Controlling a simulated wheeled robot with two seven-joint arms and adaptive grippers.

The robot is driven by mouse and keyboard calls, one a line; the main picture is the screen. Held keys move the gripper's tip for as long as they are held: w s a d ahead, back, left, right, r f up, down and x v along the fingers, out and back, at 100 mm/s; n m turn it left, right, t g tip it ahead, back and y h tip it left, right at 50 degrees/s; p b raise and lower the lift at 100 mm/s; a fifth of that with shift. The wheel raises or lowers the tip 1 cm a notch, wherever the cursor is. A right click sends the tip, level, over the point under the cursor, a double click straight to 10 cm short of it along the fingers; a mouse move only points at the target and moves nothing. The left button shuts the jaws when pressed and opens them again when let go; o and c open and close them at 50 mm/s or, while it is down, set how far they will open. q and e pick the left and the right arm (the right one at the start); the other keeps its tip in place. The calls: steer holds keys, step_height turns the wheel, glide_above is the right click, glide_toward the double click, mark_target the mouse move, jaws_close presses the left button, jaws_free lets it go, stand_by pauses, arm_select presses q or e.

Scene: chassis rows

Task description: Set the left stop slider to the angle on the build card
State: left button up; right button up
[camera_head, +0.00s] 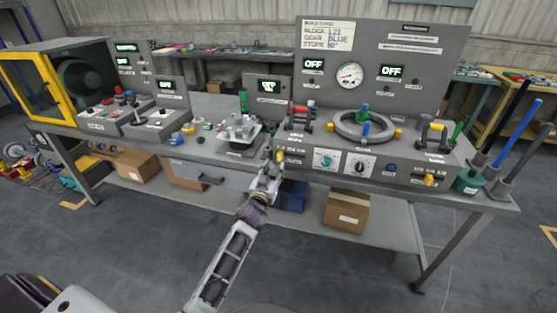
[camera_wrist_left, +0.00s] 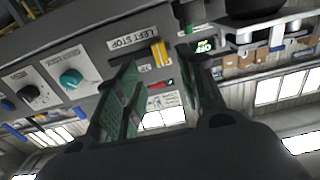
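The build card (camera_head: 328,34) is on the upright panel at the back. It reads block L21, gear BLUE and a stops angle whose small digits look like 80 or 60 degrees. The left stop slider has a yellow handle (camera_wrist_left: 160,53) beside the LEFT STOP label in the left wrist view. In the head view the yellow handle (camera_head: 280,156) is at the left of the fixture's front face. My left gripper (camera_head: 268,181) is in front of and below it. In the wrist view its fingers (camera_wrist_left: 158,88) are spread, with the handle beyond the gap. No contact shows.
A teal knob (camera_wrist_left: 72,79) and a black knob (camera_wrist_left: 37,94) are beside the slider. A ring fixture (camera_head: 366,128) and a red-handled part (camera_head: 301,115) stand above. A similar yellow slider (camera_head: 429,180) is at right. A drawer (camera_head: 212,180) is at left.

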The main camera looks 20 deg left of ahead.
mark_target(279, 157)
arm_select(q)
steer(key=shift+w+a, duration=0.2)
steer(key=shift+w, duration=1.65)
steer(key=shift+w+a, duration=0.2)
steer(key=shift+w, duration=1.6)
steer(key=shift+c, duration=0.5)
jaws_close()
